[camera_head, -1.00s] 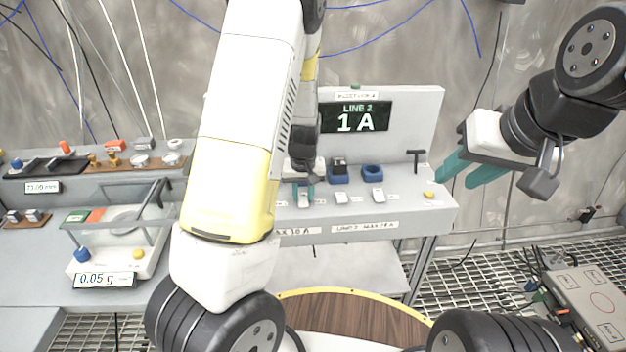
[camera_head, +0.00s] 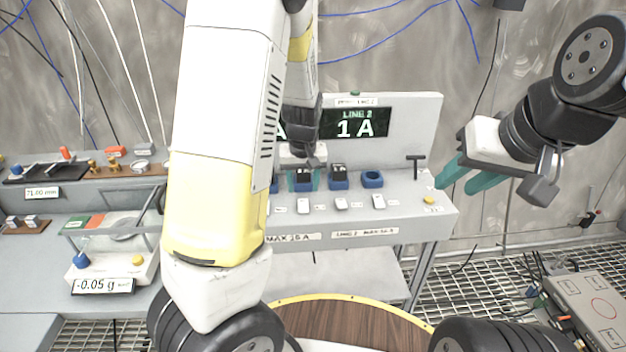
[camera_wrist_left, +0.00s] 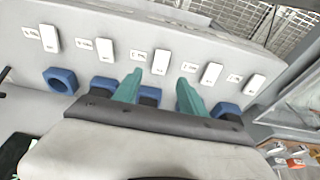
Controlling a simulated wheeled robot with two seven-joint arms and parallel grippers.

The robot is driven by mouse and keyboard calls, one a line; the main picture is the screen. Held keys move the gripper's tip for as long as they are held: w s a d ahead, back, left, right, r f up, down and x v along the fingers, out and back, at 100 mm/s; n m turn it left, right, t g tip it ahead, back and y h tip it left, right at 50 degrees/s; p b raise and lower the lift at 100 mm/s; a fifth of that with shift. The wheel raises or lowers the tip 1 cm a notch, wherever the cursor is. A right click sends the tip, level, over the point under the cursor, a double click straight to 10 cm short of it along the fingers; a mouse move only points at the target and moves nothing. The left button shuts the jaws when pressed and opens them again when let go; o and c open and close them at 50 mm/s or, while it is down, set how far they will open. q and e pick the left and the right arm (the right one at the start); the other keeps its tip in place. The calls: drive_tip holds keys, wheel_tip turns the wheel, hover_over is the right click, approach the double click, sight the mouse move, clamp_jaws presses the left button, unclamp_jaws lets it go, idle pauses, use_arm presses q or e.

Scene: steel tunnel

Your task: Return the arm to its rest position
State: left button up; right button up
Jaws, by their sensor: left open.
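My left arm (camera_head: 222,130) reaches across the head view from the top, over the grey sloped panel (camera_head: 420,207). My left gripper (camera_head: 304,180) has teal fingers, one each side of a dark piece in a blue holder. In the left wrist view its fingers (camera_wrist_left: 158,88) are spread apart, pointing at the row of blue holders and white switches. I cannot tell whether they touch anything. My right gripper (camera_head: 457,180) hangs in the air at the right of the panel. Its two teal fingers lie side by side, and a gap between them is hard to judge.
The panel's display (camera_head: 357,123) reads "LINE 2 1 A". An empty blue ring holder (camera_head: 372,179) and white switches (camera_head: 378,201) sit on the panel. A scale display (camera_head: 102,286) reads -0.05 g at left. A round wooden top (camera_head: 350,322) is in front; a grey box (camera_head: 590,300) is at right.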

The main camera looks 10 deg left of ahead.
use_arm(q)
drive_tip(key=shift+r, duration=0.25)
drive_tip(key=shift+s+r, duration=0.1)
drive_tip(key=s+d+r+m+t+h, duration=0.1)
drive_tip(key=s+r+m+t+h, duration=0.2)
drive_tip(key=s+r, duration=1.6)
drive_tip(key=s, duration=0.3)
drive_tip(key=shift+d+r+m+t, duration=0.3)
drive_tip(key=shift+d+r+m, duration=0.05)
drive_tip(key=shift+r+m, duration=0.05)
